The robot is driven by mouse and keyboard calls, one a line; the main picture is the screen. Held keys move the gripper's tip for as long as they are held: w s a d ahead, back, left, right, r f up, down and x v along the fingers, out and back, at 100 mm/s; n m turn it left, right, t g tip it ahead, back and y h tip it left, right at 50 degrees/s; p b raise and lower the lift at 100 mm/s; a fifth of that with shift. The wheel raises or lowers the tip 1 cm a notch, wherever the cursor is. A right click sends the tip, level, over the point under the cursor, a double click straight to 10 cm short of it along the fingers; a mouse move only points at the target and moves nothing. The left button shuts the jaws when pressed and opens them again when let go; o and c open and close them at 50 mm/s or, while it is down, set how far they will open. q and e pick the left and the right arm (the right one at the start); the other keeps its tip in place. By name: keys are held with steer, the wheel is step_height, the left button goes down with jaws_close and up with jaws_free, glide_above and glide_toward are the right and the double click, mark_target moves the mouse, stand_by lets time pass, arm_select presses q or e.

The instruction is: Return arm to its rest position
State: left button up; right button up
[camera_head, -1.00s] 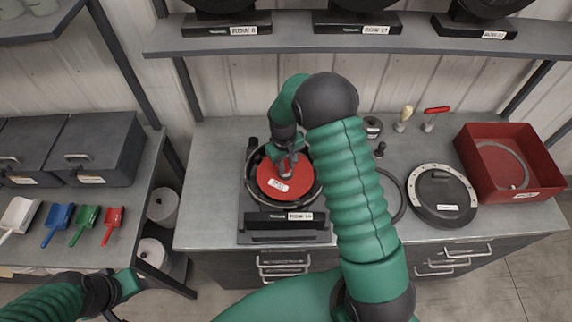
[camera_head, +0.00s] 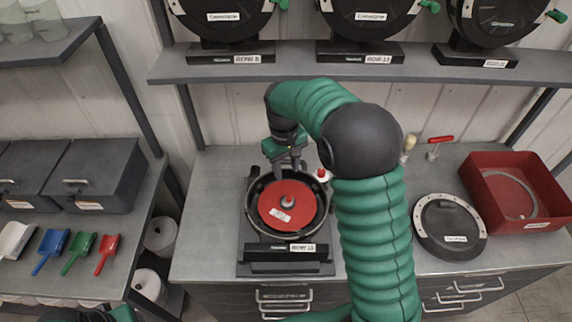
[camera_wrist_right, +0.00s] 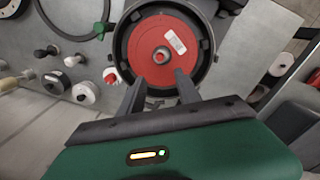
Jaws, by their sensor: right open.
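My right gripper (camera_head: 287,166) is open and empty. In the head view it hangs just behind and above the red disc (camera_head: 287,206), which lies in the round black housing of the seed meter (camera_head: 250,226). The right wrist view also shows the red disc (camera_wrist_right: 150,45) with its white label and grey hub, beyond my two parted fingertips (camera_wrist_right: 160,84). The fingers look clear of the hub. My right arm arches over the bench from the lower right. Of my left arm only a small part (camera_head: 108,314) shows at the bottom left edge, and its fingers cannot be made out.
A black round cover (camera_head: 432,232) and a red bin (camera_head: 540,222) stand on the right of the bench (camera_head: 205,215). A shelf (camera_head: 350,72) with several black meters is above. Coloured scoops (camera_head: 78,250) lie on the left table. The bench's left part is clear.

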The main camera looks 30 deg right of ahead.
steer(key=shift+a+r, duration=0.1)
steer(key=shift+r, duration=1.4)
